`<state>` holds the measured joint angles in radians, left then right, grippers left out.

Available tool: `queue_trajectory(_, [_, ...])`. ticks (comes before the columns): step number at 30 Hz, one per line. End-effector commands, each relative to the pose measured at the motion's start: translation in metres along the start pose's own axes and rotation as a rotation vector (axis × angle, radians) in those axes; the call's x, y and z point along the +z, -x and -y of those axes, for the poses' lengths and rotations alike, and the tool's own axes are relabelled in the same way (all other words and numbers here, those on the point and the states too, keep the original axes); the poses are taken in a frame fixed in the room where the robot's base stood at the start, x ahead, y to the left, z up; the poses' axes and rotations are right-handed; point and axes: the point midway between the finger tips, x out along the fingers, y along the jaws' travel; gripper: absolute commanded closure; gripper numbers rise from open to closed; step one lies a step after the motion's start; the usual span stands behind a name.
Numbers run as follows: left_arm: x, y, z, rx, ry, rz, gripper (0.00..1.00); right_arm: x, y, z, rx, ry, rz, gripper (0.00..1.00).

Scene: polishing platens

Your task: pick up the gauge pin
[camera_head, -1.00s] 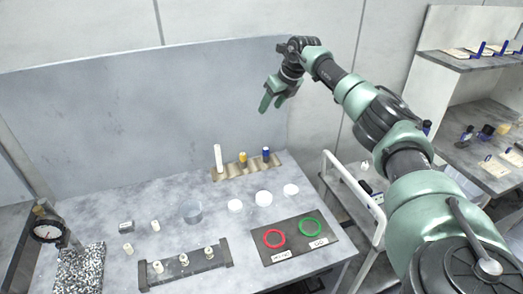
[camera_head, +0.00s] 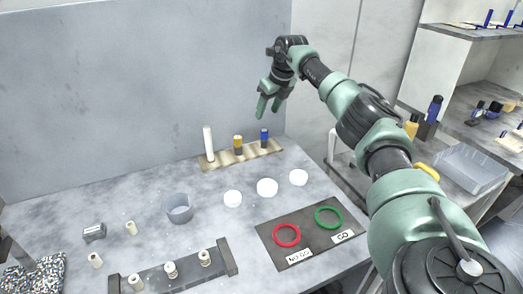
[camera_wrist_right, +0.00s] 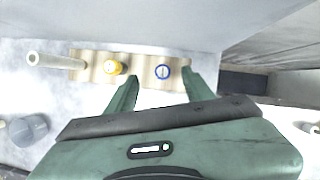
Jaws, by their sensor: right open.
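A wavy tan rack (camera_head: 222,158) at the back of the table holds a tall white rod (camera_head: 208,141), a yellow-banded pin (camera_head: 238,143) and a blue-topped pin (camera_head: 264,136), all upright. I cannot tell which piece is the gauge pin. My right gripper (camera_head: 268,106) is open and empty, pointing down above the blue-topped pin. In the right wrist view, the blue-topped pin (camera_wrist_right: 162,72) shows between the spread fingertips (camera_wrist_right: 160,80), apart from both. The yellow-topped pin (camera_wrist_right: 112,67) lies outside the left finger. My left gripper is not in view.
A dark board (camera_head: 308,247) holds a red and a green ring. A black holder (camera_head: 150,276) is at the front. A panel (camera_head: 150,90) rises behind.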

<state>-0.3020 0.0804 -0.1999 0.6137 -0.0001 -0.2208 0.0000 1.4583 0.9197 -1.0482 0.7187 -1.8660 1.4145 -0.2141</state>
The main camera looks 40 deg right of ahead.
Motion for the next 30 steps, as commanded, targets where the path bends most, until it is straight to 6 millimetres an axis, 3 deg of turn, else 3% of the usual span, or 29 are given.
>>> queue_trajectory(1, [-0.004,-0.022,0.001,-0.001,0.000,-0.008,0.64,-0.008,-0.020,0.000,0.000,0.000,0.001,0.48])
queue_trajectory(6, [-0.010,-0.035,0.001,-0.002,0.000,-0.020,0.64,-0.013,-0.033,0.000,0.000,0.000,0.002,0.48])
queue_trajectory(17, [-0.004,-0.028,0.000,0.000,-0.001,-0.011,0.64,-0.015,-0.065,0.000,0.001,-0.001,-0.001,0.48])
queue_trajectory(24, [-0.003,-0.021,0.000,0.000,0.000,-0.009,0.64,-0.021,-0.099,0.001,0.002,-0.002,0.000,0.48])
queue_trajectory(30, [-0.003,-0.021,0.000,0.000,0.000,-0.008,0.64,-0.021,-0.110,0.002,0.000,-0.001,0.001,0.48])
